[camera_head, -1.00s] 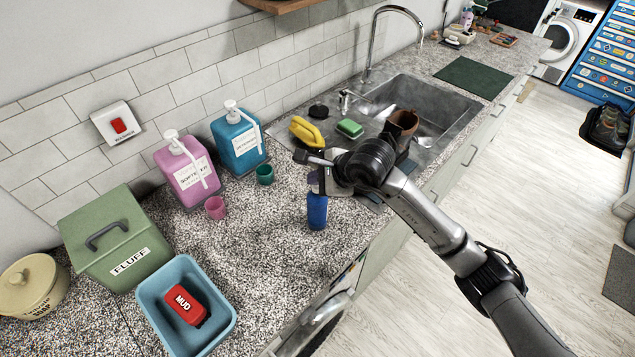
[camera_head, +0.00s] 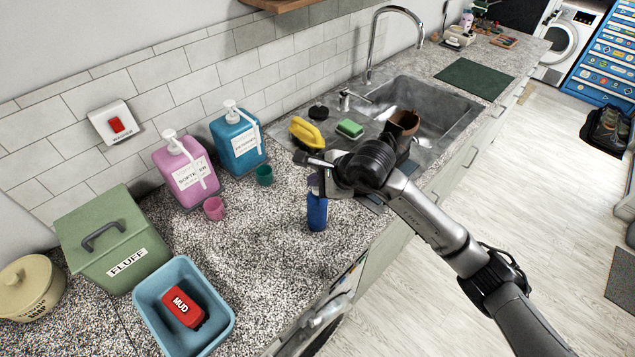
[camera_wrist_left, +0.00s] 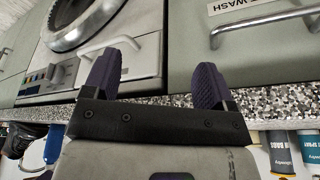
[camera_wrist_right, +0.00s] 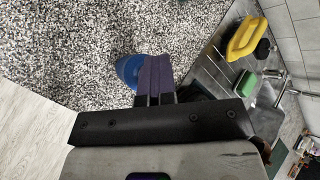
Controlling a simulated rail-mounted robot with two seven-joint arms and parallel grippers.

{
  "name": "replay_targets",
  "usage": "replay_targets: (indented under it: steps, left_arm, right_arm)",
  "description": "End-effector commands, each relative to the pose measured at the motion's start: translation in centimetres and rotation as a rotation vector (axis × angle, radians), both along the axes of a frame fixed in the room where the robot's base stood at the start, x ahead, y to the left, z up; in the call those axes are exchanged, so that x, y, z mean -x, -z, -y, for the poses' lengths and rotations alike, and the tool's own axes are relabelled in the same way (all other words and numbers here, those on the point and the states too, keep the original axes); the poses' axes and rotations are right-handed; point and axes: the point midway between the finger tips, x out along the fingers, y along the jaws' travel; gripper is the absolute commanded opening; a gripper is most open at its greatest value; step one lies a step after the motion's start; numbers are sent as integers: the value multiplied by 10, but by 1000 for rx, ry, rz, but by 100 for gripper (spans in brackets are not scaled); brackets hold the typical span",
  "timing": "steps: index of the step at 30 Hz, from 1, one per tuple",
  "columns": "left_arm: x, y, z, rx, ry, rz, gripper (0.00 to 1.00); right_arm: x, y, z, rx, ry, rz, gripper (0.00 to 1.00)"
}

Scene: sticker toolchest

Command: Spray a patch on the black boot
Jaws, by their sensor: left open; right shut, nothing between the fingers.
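A blue spray can (camera_head: 317,212) stands upright on the speckled counter, its top partly hidden by my right gripper. My right gripper (camera_head: 312,164) is shut and empty, close above or beside the can. In the right wrist view its purple fingers (camera_wrist_right: 155,78) are together and overlap the blue can (camera_wrist_right: 126,69); I cannot tell whether they touch. A dark boot with a brown opening (camera_head: 404,122) stands at the sink's near side, partly hidden by my right wrist. My left gripper (camera_wrist_left: 157,80) is open and empty, facing the appliance front below the counter.
Pink softener (camera_head: 188,172) and blue detergent (camera_head: 238,142) bottles stand by the wall, with small cups in front. A yellow brush (camera_head: 306,132) and green sponge (camera_head: 349,128) lie near the sink (camera_head: 465,105). A blue tub (camera_head: 222,332) and green FLUFF box (camera_head: 115,238) stand left.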

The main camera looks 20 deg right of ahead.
Motion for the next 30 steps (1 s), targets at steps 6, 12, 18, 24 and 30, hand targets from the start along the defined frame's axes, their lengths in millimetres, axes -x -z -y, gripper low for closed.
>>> replay_targets:
  steps: [6,12,18,24,30]
  left_arm:
    - [0,1,0,1,-1,0,78]
    - [0,1,0,-2,2,0,78]
    - [0,0,-3,-9,6,0,78]
    - [0,-6,-4,-12,9,0,78]
    - [0,-13,-3,-12,8,0,78]
  right_arm:
    - [1,-4,0,3,1,-4,0]
    - [1,-5,0,1,0,-4,0]
    - [1,-9,0,1,-1,-2,0]
    - [1,-23,0,1,0,0,0]
    - [0,-42,0,1,1,0,0]
